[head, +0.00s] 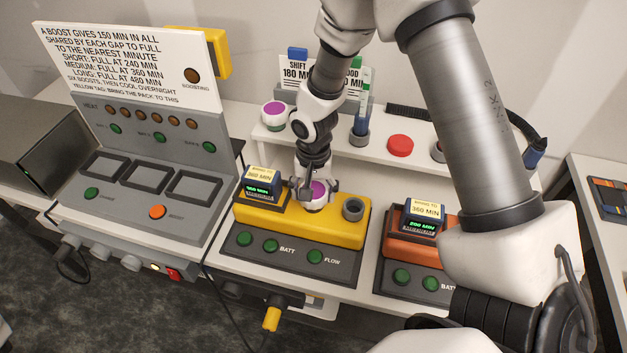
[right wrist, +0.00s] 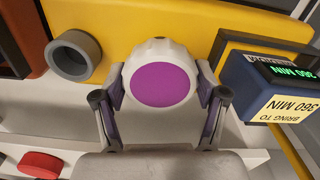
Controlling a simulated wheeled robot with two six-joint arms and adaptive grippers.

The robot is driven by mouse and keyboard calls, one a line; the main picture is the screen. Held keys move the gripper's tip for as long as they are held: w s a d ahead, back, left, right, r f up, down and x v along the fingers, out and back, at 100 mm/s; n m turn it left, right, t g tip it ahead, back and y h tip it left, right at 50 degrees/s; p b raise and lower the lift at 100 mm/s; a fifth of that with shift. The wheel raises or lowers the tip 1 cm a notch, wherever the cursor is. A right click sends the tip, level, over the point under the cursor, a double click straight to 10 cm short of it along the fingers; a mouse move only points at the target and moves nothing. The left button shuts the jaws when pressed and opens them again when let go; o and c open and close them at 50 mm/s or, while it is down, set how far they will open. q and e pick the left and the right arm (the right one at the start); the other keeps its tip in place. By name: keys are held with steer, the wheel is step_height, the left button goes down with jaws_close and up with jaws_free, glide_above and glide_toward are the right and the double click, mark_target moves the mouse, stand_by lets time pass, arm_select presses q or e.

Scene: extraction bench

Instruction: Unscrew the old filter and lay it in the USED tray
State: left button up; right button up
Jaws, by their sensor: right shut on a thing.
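The filter on the yellow unit (head: 345,229) is a white ribbed cap with a purple top (head: 319,189). It also shows large in the right wrist view (right wrist: 160,85), upright at the unit's top. My right gripper (head: 316,193) points down over it, its two fingers closed on opposite sides of the cap. I cannot tell whether the filter is still threaded in. A similar white, purple-topped piece (head: 273,114) stands on the back shelf at the left. No tray with a readable USED label shows. My left gripper is out of view.
A battery pack (head: 262,187) sits close left of the filter, and an empty grey ring socket (head: 352,207) close right. An orange unit (head: 405,246) stands further right. A red disc (head: 400,145) and a holder with upright tubes (head: 360,137) are on the shelf behind.

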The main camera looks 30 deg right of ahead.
steer(key=n+p, duration=0.2)
steer(key=n, duration=0.1)
steer(key=n+p, duration=0.1)
steer(key=n, duration=0.2)
steer(key=n+p, duration=0.2)
steer(key=n, duration=0.1)
steer(key=shift+s+r+n+p, duration=0.15)
steer(key=shift+r+n+p, duration=0.15)
steer(key=shift+r+p, duration=0.05)
steer(key=shift+f+n, duration=0.25)
steer(key=shift+n, duration=0.35)
steer(key=shift+f, duration=0.15)
steer(key=o, duration=1.3)
steer(key=shift+o, duration=0.2)
